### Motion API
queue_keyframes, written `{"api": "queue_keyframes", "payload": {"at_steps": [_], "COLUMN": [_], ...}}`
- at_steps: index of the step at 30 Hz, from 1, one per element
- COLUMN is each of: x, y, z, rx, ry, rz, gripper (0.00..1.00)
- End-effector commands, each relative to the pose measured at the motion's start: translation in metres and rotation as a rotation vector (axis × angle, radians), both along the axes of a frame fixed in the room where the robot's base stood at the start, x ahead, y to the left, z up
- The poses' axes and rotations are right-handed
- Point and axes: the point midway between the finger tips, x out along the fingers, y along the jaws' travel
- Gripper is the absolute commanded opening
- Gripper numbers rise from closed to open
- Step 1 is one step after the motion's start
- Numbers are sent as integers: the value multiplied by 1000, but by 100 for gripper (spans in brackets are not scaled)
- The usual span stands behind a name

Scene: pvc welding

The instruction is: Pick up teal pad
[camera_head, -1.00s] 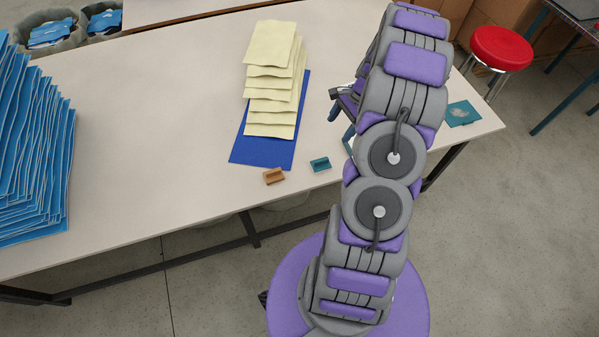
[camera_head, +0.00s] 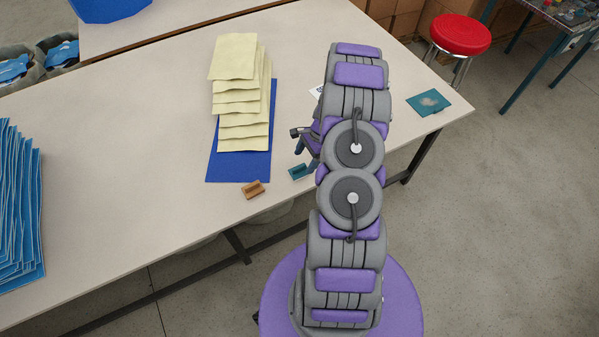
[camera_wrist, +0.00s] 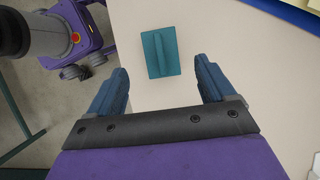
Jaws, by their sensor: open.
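The teal pad (camera_head: 298,172) is a small rectangle lying on the table near its front edge, partly beside my arm. In the wrist view the teal pad (camera_wrist: 158,54) shows a raised ridge along its middle. My gripper (camera_wrist: 163,70) is open and empty, with its two blue fingers apart. In that view the pad appears between and just beyond the fingertips, with no visible contact. In the head view my gripper (camera_head: 301,145) is partly hidden by my arm, just behind the pad.
A brown pad (camera_head: 253,189) lies left of the teal one. Pale yellow sheets (camera_head: 238,95) lie on a blue sheet (camera_head: 228,167). A flat teal square (camera_head: 428,102) lies at the table's right end. Blue sheets (camera_head: 18,215) are piled at left. Bare table (camera_head: 130,160) lies between.

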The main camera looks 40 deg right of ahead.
Motion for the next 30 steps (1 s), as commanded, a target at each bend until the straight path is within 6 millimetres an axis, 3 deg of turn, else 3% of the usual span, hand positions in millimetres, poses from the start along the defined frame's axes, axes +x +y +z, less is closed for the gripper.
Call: {"api": "queue_keyframes", "payload": {"at_steps": [7, 16, 23, 30], "x": [2, 8, 8, 8], "y": [8, 21, 21, 23], "z": [-12, -49, -51, -51], "rx": [-4, 0, 0, -2], "ry": [1, 1, -1, -1], "rz": [0, 0, 1, 1], "gripper": [83, 83, 83, 63]}}
